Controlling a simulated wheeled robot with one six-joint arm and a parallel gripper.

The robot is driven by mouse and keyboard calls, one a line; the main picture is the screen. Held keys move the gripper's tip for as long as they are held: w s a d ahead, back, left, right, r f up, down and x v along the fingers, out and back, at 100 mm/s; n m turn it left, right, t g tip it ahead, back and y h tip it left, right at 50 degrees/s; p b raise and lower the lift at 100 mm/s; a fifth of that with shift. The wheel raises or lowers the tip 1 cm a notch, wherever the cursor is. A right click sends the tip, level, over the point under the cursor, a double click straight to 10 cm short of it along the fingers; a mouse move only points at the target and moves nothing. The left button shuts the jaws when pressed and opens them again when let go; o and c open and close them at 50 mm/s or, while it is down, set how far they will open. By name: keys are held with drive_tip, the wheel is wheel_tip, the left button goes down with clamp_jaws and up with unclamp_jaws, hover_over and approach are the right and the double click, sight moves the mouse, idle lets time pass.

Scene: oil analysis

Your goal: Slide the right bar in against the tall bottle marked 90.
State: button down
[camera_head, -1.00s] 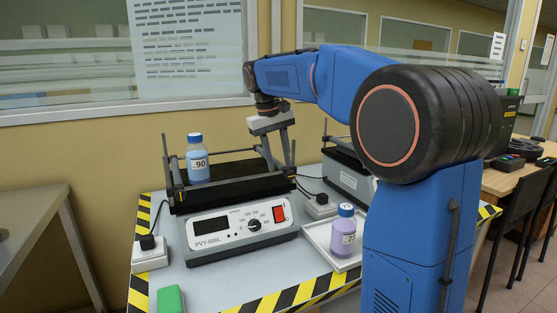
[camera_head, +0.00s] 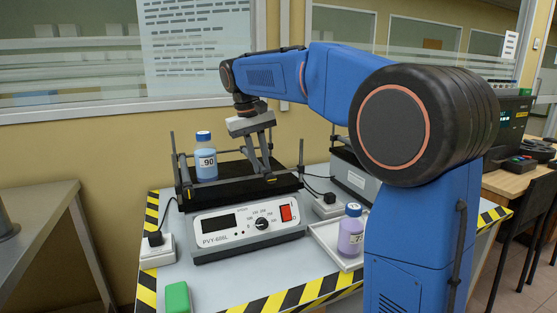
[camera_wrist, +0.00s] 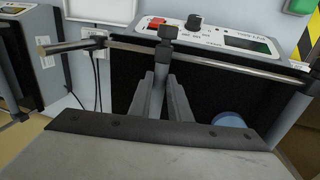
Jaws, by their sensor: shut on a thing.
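The tall bottle marked 90 (camera_head: 206,163), blue with a blue cap, stands upright on the black platform at its left. In the wrist view, a blue round part of it (camera_wrist: 230,121) shows at the lower right. My gripper (camera_head: 263,172) is over the right half of the platform, to the right of the bottle. It is shut on the right bar (camera_wrist: 157,98), which runs between its fingers (camera_wrist: 162,88) under a dark end clamp on the front rail. A gap shows between bar and bottle. Much of the bar is hidden by the fingers.
The shaker (camera_head: 225,226) has rails and corner posts around its platform. A purple bottle (camera_head: 351,232) stands in a white tray (camera_head: 325,241) at the right. A green block (camera_head: 177,297) lies front left. A second device (camera_head: 352,178) stands behind right.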

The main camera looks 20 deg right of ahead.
drive_tip(key=a, duration=1.2)
drive_tip(key=shift+a, duration=0.35)
drive_tip(key=c, duration=1.6)
unclamp_jaws()
drive_tip(key=shift+c, duration=0.2)
